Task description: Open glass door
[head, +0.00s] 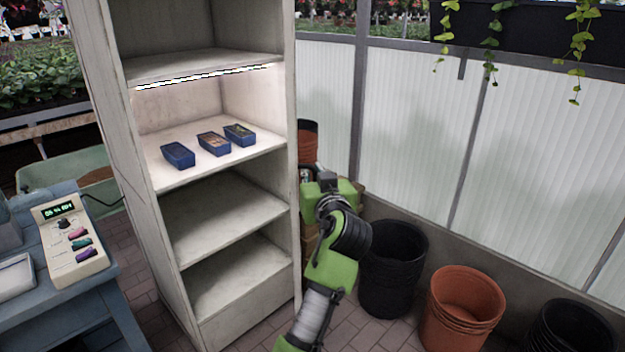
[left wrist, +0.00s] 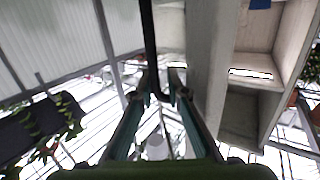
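A tall whitish cabinet (head: 180,225) with open shelves stands left of centre in the head view. I cannot make out a glass pane across its front. My left gripper (head: 309,176) is just right of the cabinet's right front edge, its fingers mostly hidden by its own body. In the left wrist view the two fingers (left wrist: 158,92) are apart. A dark upright bar (left wrist: 150,45) shows between and beyond them; I cannot tell whether it belongs to the door or touches a finger. The cabinet's pale panel (left wrist: 208,65) is right of the fingers there. My right gripper is not in view.
Several blue trays (head: 178,155) sit on the lit shelf. A blue table (head: 70,300) with a control box (head: 72,240) stands left. Black pots (head: 392,265) and orange pots (head: 462,308) stand on the floor at right. A translucent wall (head: 410,120) runs behind.

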